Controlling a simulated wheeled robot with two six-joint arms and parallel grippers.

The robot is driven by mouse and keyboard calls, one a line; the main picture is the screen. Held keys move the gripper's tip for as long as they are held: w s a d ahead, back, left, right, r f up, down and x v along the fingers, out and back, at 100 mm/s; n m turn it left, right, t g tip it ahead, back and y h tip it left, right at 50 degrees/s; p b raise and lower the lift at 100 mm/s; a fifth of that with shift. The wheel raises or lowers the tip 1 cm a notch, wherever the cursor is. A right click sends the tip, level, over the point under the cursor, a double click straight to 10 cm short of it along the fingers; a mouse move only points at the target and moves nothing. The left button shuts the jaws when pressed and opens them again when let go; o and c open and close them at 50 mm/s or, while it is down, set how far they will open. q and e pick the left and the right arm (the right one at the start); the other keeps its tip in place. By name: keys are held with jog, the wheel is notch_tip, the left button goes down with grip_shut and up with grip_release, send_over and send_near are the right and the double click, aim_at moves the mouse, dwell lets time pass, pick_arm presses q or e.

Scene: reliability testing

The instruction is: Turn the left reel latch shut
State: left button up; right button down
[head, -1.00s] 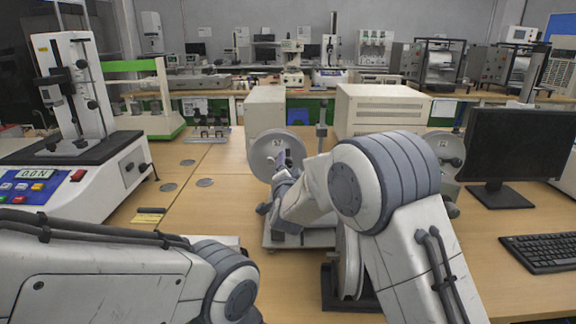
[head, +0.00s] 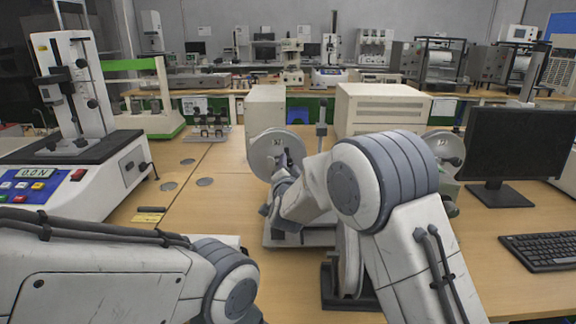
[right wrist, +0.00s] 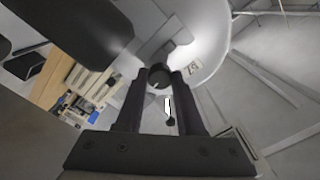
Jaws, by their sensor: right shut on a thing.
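The left reel (head: 262,147) is a pale grey disc facing me, on a machine base (head: 320,237) on the bench. My right gripper (head: 286,160) is in front of its hub in the head view, partly hidden by my own wrist. In the right wrist view both dark fingers (right wrist: 161,88) are closed around the reel latch (right wrist: 158,76), a small dark round-ended piece at the hub. The pale reel face fills the area behind it. How far the latch is turned cannot be told. My left arm enters at the lower left, with its gripper out of view.
A second reel (head: 447,148) stands to the right, partly behind my right arm. Another disc on a dark stand (head: 334,290) is in front. A force tester (head: 75,165) stands left; a monitor (head: 518,142) and keyboard (head: 545,250) are right.

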jog(key=n, duration=0.4)
jog(key=shift+p, duration=0.4)
jog(key=n+p, duration=0.1)
jog(key=n, duration=0.3)
jog(key=shift+r, duration=0.1)
jog(key=n+p, duration=0.1)
jog(key=n, duration=0.3)
jog(key=shift+p, duration=0.35)
jog(key=shift+a+n+p, duration=0.1)
jog(key=shift+n+p, duration=0.65)
jog(key=shift+n, duration=1.45)
jog(key=c, duration=0.5)
grip_release()
